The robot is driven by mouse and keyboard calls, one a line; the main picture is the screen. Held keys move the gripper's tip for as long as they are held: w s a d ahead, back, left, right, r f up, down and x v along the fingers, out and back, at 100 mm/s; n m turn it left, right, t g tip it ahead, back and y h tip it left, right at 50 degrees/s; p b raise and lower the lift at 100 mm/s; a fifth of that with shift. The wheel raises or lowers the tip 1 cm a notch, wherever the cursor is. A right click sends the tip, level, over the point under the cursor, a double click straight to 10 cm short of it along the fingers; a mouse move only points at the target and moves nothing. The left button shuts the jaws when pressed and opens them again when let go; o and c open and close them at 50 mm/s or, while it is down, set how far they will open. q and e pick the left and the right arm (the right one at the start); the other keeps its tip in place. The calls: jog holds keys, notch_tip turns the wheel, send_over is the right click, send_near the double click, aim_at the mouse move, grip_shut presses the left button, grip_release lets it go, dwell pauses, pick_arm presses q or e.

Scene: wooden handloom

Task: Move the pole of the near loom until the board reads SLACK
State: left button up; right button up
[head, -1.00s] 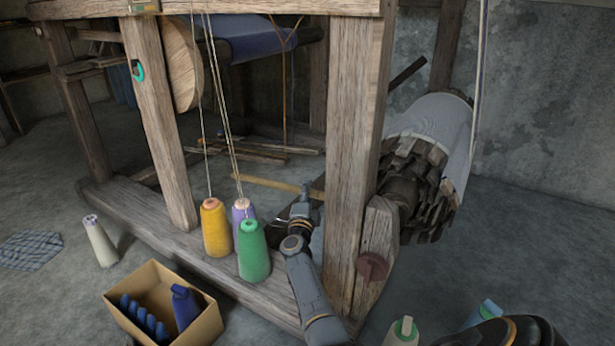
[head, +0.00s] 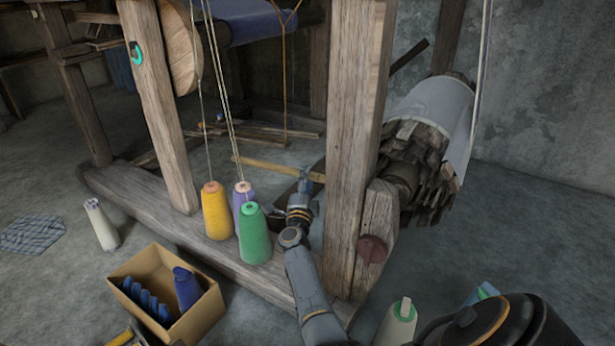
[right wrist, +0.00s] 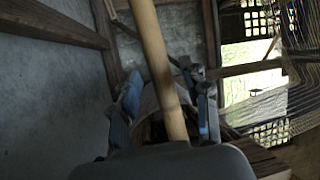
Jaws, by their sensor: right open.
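The pole (head: 262,166) is a thin, light wooden bar low inside the near loom (head: 352,150), behind the front right post. My right gripper (head: 304,174) is at its right part, reaching in past the yarn cones. In the right wrist view the pole (right wrist: 156,60) runs lengthwise between the two spread fingers of my right gripper (right wrist: 168,90). The fingers stand apart on either side of it, not closed on it. The pole's right end is partly hidden by gripper and post. The board's reading cannot be seen now. My left gripper is not in view.
Yellow (head: 216,212), purple (head: 243,196) and green (head: 254,236) yarn cones stand on the loom's base beam, close left of my right arm. A cardboard box (head: 205,315) with blue bobbins and a pale cone (head: 101,226) are on the floor at left.

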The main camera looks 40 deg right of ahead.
jog(key=v, duration=0.5)
dwell(0.5)
